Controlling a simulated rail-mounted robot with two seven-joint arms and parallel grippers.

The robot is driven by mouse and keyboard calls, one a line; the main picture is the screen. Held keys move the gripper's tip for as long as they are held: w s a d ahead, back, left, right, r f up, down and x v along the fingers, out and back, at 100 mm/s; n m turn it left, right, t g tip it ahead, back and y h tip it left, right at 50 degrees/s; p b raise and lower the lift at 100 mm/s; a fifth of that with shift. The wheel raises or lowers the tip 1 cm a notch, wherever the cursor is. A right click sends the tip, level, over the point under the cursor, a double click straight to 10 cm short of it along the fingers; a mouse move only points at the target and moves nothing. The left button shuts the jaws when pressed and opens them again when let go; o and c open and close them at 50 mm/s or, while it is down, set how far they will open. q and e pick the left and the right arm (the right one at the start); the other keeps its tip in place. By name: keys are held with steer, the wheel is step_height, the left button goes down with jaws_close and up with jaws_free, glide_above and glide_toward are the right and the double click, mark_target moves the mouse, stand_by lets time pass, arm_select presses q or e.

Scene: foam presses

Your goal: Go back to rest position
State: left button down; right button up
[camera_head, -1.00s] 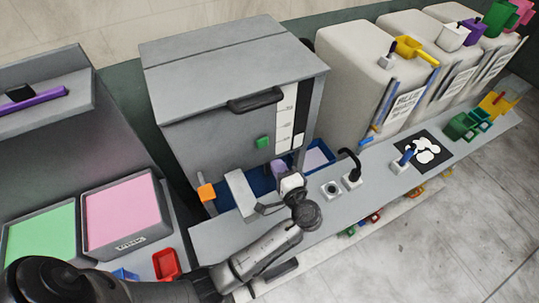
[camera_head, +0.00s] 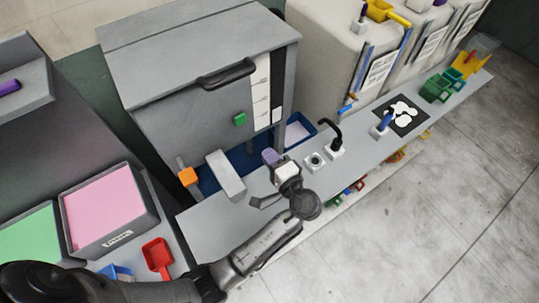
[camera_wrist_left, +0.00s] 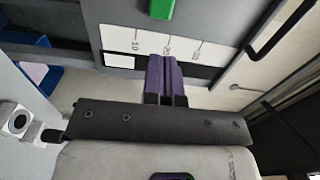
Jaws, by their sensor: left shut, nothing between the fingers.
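My left gripper (camera_head: 269,156) shows in the head view in front of the grey foam press (camera_head: 200,82), above the grey bench (camera_head: 214,221). Its purple fingers are pressed together with nothing between them. In the left wrist view the closed purple fingers (camera_wrist_left: 165,80) point toward the press front with its scale marks, and a green block (camera_wrist_left: 161,8) shows above them. My left arm reaches in from the lower left, bent over the front of the bench. My right gripper is not in any view.
A blue tray (camera_head: 299,130) sits in the press opening. A black lever (camera_head: 334,137) and a round button box (camera_head: 315,161) stand just right of the gripper. A pink-filled bin (camera_head: 110,212) and a red scoop (camera_head: 158,257) are at the left. The floor in front is clear.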

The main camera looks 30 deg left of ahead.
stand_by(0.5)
arm_select(q)
steer(key=s+d+r+n+h+p, duration=0.1)
steer(key=s+d+n+h+p, duration=0.15)
steer(key=s+h, duration=0.45)
steer(key=s+d+r+n+h+p, duration=0.1)
steer(key=s+h+p, duration=0.2)
steer(key=h, duration=0.7)
steer(key=s+a+f+g+p, duration=0.1)
steer(key=s+a+g+p, duration=0.1)
steer(key=s, duration=0.6)
steer(key=s+a+f+g+p, duration=0.1)
steer(key=s+p, duration=0.3)
steer(key=s, duration=0.4)
steer(key=shift+s+a+f+m+g, duration=0.35)
steer(key=shift+a+f+g, duration=0.05)
steer(key=shift+f, duration=0.2)
